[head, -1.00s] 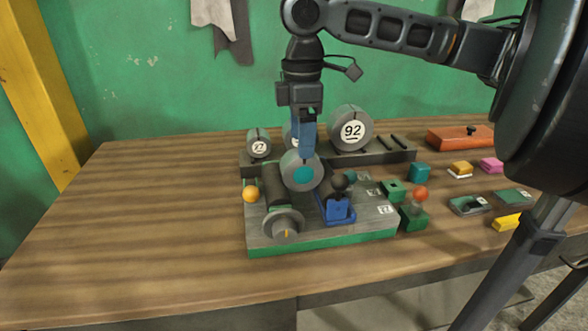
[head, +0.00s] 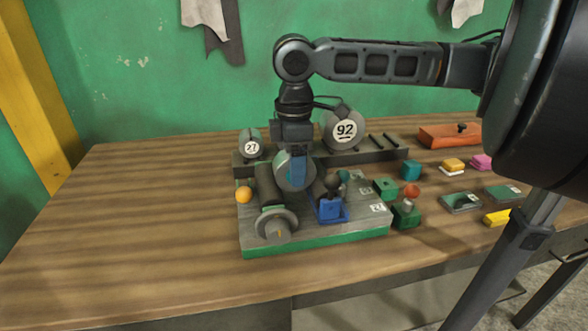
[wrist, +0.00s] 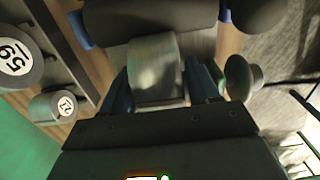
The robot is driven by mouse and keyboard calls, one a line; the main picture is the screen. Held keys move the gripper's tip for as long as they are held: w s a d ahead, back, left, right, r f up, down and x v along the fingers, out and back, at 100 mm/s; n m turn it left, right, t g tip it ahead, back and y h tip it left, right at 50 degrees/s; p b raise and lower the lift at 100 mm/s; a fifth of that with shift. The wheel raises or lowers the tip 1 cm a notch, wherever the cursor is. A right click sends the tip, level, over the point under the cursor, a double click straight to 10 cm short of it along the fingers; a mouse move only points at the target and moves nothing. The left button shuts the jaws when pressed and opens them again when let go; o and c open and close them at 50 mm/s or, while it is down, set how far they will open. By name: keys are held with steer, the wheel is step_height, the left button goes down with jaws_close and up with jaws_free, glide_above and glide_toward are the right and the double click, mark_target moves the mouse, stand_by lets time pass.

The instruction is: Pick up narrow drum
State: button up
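The narrow drum (head: 282,174) is a grey disc standing on edge on the grey-and-green fixture, behind the dark roller. In the wrist view, the grey drum (wrist: 157,70) lies between my two fingers. My gripper (head: 298,172) points down over the drum, and its near blue finger covers the drum's teal centre in the head view. In the wrist view my gripper (wrist: 160,88) has a finger on each side of the drum, seemingly with slight gaps. Contact on the far side is hidden.
The fixture (head: 330,236) also carries a blue clamp (head: 330,209) and an orange ball (head: 243,195). Small blocks lie to the right. The table's left side is clear.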

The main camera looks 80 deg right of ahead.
steer(key=c, duration=0.9)
steer(key=shift+o, duration=0.2)
steer(key=shift+r, duration=0.1)
